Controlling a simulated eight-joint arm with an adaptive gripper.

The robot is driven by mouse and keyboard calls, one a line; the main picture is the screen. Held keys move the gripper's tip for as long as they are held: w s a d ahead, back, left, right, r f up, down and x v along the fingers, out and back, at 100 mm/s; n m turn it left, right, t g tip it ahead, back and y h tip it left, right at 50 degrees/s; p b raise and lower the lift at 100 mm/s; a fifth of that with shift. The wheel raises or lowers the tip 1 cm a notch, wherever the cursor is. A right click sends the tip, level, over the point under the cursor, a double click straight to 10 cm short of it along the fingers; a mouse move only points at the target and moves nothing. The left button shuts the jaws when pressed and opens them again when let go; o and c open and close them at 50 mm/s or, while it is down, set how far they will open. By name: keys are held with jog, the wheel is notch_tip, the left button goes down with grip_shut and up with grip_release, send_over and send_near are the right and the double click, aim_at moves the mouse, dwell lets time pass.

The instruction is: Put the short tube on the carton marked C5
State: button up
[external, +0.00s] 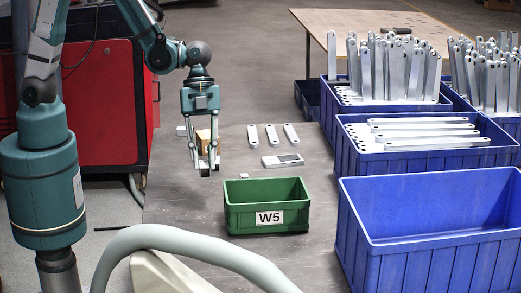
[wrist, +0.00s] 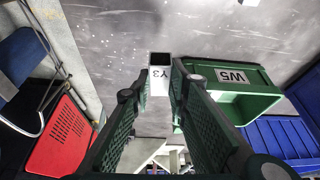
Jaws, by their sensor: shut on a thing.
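My gripper (external: 209,169) hangs above the grey table, left of and behind the green bin. In the wrist view, its fingers (wrist: 160,92) are shut on a pale short tube (wrist: 159,80) with a dark, square-looking open end and a label reading Y3. In the external view the tube is too small to make out clearly between the fingers. A brown carton (external: 201,137) stands on the table behind the gripper, partly hidden by the fingers. Its mark cannot be read, and I see no C5 in either view.
The green bin (external: 235,217), marked W5, stands front right of my gripper; it also shows in the wrist view (wrist: 252,101). Several flat brackets (external: 271,134) and a flat grey box (external: 282,160) lie right of the carton. Blue crates (external: 357,219) line the right side.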

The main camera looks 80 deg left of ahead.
dwell(0.3)
jog(key=shift+w+a+r, duration=0.15)
jog(key=shift+w+a, duration=0.15)
jog(key=shift+a, duration=0.45)
jog(key=a+r+n+p, duration=0.1)
jog(key=a+r, duration=0.2)
jog(key=a, duration=1.7)
jog(key=w+a+r+n+t+p, duration=0.1)
jog(key=a+r+n+p, duration=0.1)
jog(key=a, duration=1.8)
jog(key=shift+a+r+n, duration=0.25)
jog(key=shift+r+n, duration=0.05)
jog(key=shift+r, duration=0.2)
jog(key=shift+w+f, duration=0.1)
jog(key=shift+f, duration=0.05)
jog(key=shift+y, duration=0.3)
jog(key=shift+f+b, duration=0.8)
jog(key=shift+f, duration=2.2)
jog(key=shift+f+b, duration=0.45)
jog(key=shift+f, duration=1.4)
